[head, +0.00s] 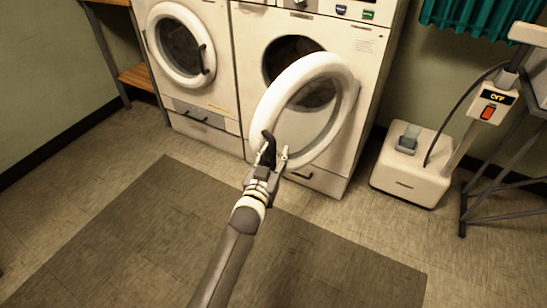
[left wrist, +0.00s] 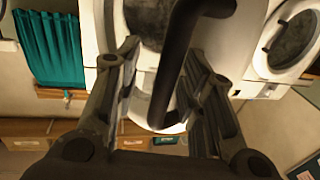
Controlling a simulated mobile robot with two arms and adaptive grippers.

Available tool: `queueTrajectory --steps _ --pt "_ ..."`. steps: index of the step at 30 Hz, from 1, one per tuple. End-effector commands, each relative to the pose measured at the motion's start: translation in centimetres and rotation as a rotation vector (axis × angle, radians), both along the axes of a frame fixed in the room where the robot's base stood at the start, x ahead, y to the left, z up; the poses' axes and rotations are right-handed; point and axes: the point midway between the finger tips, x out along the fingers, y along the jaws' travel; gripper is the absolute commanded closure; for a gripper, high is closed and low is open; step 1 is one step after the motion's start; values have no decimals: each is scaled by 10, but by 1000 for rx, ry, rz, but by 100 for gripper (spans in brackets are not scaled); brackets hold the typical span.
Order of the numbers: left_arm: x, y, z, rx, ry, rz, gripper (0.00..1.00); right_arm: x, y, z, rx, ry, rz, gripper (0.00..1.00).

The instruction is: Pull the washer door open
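The right-hand washer (head: 259,30) has a round white door (head: 345,90) with a glass centre. The door stands partly open, swung out from the dark drum opening (head: 283,48). My left gripper (head: 274,152) is at the near lower-left edge of the door, by its dark handle (head: 267,140). In the left wrist view the black handle (left wrist: 178,60) passes between the two fingers of my left gripper (left wrist: 166,58). The fingers are apart, with gaps beside the handle, so it looks open around it. My right gripper is not in view.
A second washer (head: 222,95) with its door shut stands to the left. A white floor unit (head: 411,178) with a post and "OFF" display, and a dark metal frame (head: 500,199), stand at the right. A dark mat (head: 130,235) lies in front; the floor there is clear.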

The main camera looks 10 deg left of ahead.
Motion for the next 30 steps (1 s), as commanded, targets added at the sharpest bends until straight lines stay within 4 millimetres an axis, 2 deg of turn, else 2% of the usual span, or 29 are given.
queueTrajectory --steps 4,7,15,21,25,30 --pt "-8 1 -1 0 2 0 63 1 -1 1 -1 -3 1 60" --pt "-21 2 -2 0 3 1 63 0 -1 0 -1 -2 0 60" --pt "-72 7 -2 0 3 -1 63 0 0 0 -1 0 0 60" --pt "-103 10 -1 0 1 -1 63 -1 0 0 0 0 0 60" --pt "-114 11 -1 0 0 -1 63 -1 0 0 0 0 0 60" --pt "-119 12 0 1 -1 -1 63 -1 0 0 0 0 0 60"
